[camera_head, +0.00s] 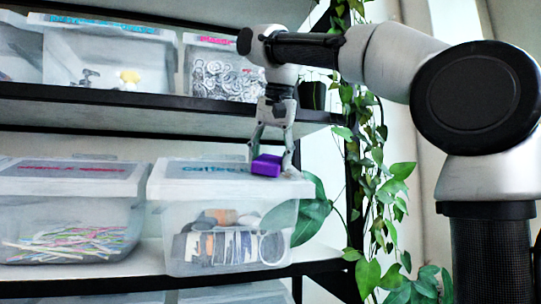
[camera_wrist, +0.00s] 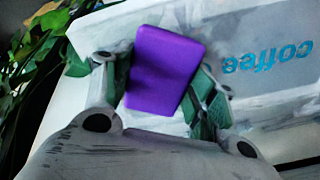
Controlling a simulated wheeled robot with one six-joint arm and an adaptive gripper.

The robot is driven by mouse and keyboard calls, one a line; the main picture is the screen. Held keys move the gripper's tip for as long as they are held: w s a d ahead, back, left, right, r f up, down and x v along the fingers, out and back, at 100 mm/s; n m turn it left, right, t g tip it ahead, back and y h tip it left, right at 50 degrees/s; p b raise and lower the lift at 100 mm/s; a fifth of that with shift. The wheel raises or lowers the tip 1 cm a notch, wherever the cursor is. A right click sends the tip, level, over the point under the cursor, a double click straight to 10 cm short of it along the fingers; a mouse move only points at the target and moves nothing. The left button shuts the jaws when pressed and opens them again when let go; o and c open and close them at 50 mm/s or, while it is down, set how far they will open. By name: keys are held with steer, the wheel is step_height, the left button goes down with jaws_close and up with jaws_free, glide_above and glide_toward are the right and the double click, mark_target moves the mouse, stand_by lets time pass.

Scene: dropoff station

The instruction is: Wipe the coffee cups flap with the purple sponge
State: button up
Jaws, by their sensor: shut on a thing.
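The purple sponge (camera_head: 266,165) is between the fingers of my gripper (camera_head: 272,158), at the lid of the coffee bin. In the wrist view the sponge (camera_wrist: 163,68) sits between the green-padded fingertips of my gripper (camera_wrist: 160,85), tilted a little. The coffee cups flap (camera_head: 205,170) is the pale lid of a clear bin, with blue lettering. In the wrist view the flap (camera_wrist: 265,90) shows the word "coffee" upside down. The sponge is over the flap's right part; I cannot tell whether it touches it. Brown, grey and white items show inside the bin (camera_head: 170,240).
A bin of colourful straws (camera_head: 75,240) stands to the left on the same shelf. The upper shelf (camera_head: 120,110) holds bins, one with metal rings (camera_head: 226,82), close above my gripper. A leafy plant (camera_head: 380,190) hangs at the right, near the bin's corner.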

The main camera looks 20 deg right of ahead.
mark_target(297, 175)
steer(key=shift+w+f, duration=0.15)
steer(key=shift+f, duration=0.25)
steer(key=shift+d+r, duration=0.1)
steer(key=shift+d, duration=3.8)
